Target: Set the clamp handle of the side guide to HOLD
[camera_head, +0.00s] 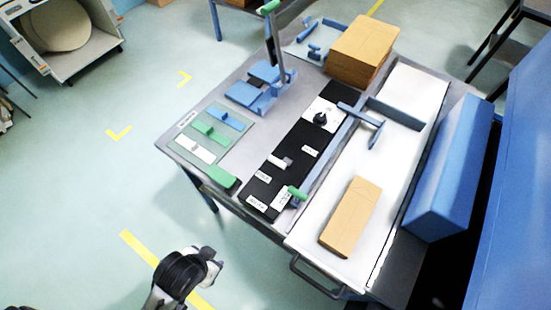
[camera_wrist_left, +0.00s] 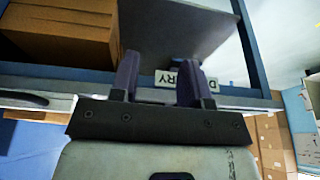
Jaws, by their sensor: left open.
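A green-tipped handle (camera_head: 297,192) stands at the near end of the black panel (camera_head: 300,170), beside the white bed. It looks like the clamp handle, but its setting is too small to read. A blue T-shaped bar (camera_head: 372,125), perhaps part of the side guide, lies across the white bed. My left gripper (camera_wrist_left: 157,80) is open and empty in the left wrist view, its two fingers apart before a partly hidden label. In the head view, an arm of mine shows at the bottom left, away from the table. My right gripper is not in view.
A small lever (camera_head: 281,162) and a black knob (camera_head: 320,118) sit on the black panel among white labels. A brown block (camera_head: 350,216) lies on the white bed (camera_head: 410,95). A brown stack (camera_head: 362,50) stands behind. A blue box (camera_head: 450,170) flanks the right side. The left floor is open.

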